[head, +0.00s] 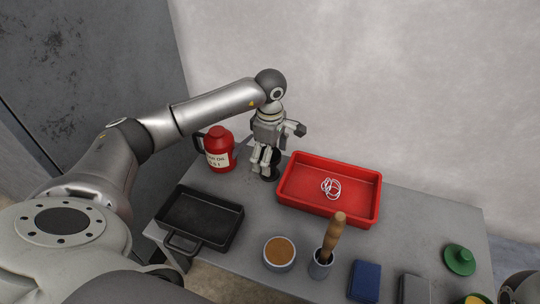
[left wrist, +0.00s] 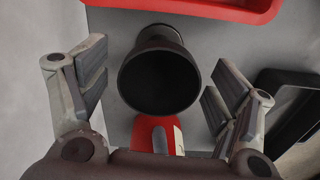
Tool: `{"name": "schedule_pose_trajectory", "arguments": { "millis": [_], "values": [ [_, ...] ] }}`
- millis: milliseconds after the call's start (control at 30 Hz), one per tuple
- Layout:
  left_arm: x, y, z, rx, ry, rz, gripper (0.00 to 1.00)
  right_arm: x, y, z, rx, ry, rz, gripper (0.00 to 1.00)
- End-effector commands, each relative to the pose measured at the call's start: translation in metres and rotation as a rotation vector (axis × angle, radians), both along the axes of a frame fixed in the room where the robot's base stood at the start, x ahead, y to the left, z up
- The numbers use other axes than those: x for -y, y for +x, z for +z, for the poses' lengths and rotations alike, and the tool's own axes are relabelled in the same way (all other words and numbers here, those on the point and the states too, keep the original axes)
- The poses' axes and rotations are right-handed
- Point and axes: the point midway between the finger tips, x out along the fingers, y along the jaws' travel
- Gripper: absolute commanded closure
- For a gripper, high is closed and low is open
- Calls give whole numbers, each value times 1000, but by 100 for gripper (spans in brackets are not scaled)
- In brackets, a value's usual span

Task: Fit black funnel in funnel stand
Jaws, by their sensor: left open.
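The black funnel (left wrist: 158,80) is in the left wrist view, its wide round mouth facing the camera. My left gripper (left wrist: 158,62) is open, with one finger pair on each side of the funnel and gaps showing on both sides. In the head view my left gripper (head: 262,163) points down at the back of the table, between the red oil can and the red tray. A black piece (head: 270,174) shows behind its fingers, mostly hidden. I cannot tell a separate funnel stand apart from the funnel. My right gripper is not in view.
The red oil can (head: 217,149) stands close left of the gripper, the red tray (head: 290,197) with white rings (head: 331,188) close right. In front are a black pan (head: 195,222), a brown-filled bowl (head: 279,266) and a wooden-handled tool (head: 333,236) in a cup. A wall rises behind.

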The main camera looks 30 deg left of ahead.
Motion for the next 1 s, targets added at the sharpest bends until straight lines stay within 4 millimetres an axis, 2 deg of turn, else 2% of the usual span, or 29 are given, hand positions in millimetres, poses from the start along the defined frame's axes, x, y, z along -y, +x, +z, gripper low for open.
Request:
{"name": "schedule_pose_trajectory", "arguments": {
  "millis": [167,400,533,700,1000],
  "values": [
    [0,2,28,7,0,-1,17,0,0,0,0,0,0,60],
    [0,2,79,7,0,0,17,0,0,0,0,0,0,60],
    [0,1,100,4,1,0,17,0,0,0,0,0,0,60],
    [0,0,115,2,0,0,17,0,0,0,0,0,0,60],
    [0,0,117,1,0,0,17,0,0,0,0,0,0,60]
  ]
}}
